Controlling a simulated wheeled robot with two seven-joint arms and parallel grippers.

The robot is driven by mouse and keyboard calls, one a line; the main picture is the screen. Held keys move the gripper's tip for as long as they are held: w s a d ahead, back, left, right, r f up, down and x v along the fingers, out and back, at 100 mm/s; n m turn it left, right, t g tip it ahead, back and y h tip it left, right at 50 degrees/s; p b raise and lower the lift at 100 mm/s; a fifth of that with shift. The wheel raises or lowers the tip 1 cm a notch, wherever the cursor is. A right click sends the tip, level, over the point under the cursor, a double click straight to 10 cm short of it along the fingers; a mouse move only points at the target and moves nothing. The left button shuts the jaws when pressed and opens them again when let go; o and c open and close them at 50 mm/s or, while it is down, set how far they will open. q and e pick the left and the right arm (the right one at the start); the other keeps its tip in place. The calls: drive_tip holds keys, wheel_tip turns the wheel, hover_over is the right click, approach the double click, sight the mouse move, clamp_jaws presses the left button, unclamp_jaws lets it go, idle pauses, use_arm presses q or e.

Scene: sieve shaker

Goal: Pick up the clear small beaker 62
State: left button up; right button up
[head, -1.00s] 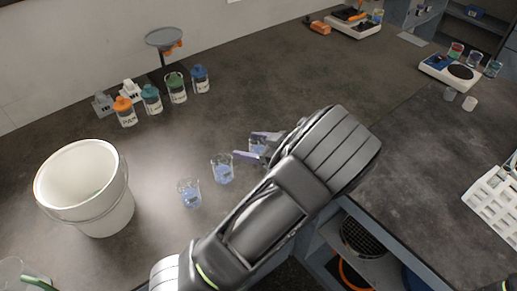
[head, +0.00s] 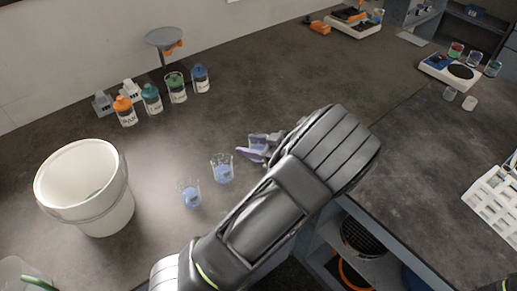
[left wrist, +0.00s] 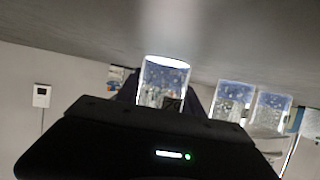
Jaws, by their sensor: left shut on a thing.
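My left gripper (head: 258,148) is shut on a clear small beaker (head: 257,140) with bluish contents, at the right end of a row of similar beakers. The held beaker stands upright between the fingers in the left wrist view (left wrist: 163,84); the fingers partly hide it in the head view. Whether it touches the bench I cannot tell. Two like beakers stand to its left, a middle one (head: 222,170) and a left one (head: 190,194). Their numbers are too small to read. My right gripper is not in view.
A white bucket (head: 112,218) stands left of the beakers. Several capped bottles, one with an orange cap (head: 126,112), and a stand (head: 165,42) are behind. A balance (head: 447,70) and white rack (head: 495,205) are at right. The bench behind the gripper is clear.

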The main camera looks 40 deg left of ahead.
use_arm(q)
drive_tip(key=c, duration=0.6)
drive_tip(key=shift+r, duration=0.2)
drive_tip(key=shift+r+p, duration=0.35)
drive_tip(key=shift+r, duration=4.4)
